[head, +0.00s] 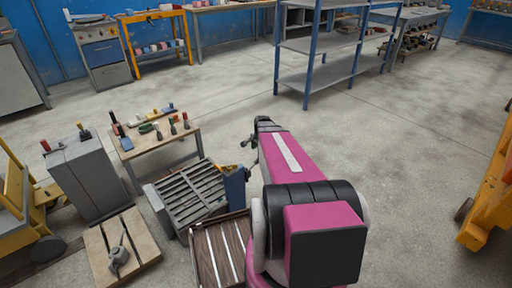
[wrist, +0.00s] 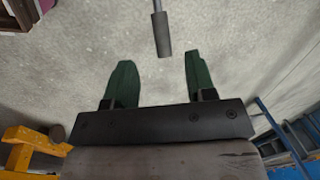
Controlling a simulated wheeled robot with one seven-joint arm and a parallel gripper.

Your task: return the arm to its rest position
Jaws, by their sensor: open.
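My gripper (wrist: 160,80) shows in the wrist view as two green fingers, spread apart with a clear gap. Nothing is held between them, and bare concrete floor lies behind. A dark cylinder on a thin rod (wrist: 162,36) shows beyond the gap; I cannot tell what it is or how far away. In the head view my pink arm (head: 285,150) reaches forward from the lower middle over the floor, its far end dark.
Left of my arm are a slatted grey rack (head: 196,195), a small wooden table with tools (head: 160,143) and a grey cabinet (head: 92,180). A blue-framed shelf (head: 320,42) stands ahead. An orange cart (head: 490,200) is at right. Floor between is clear.

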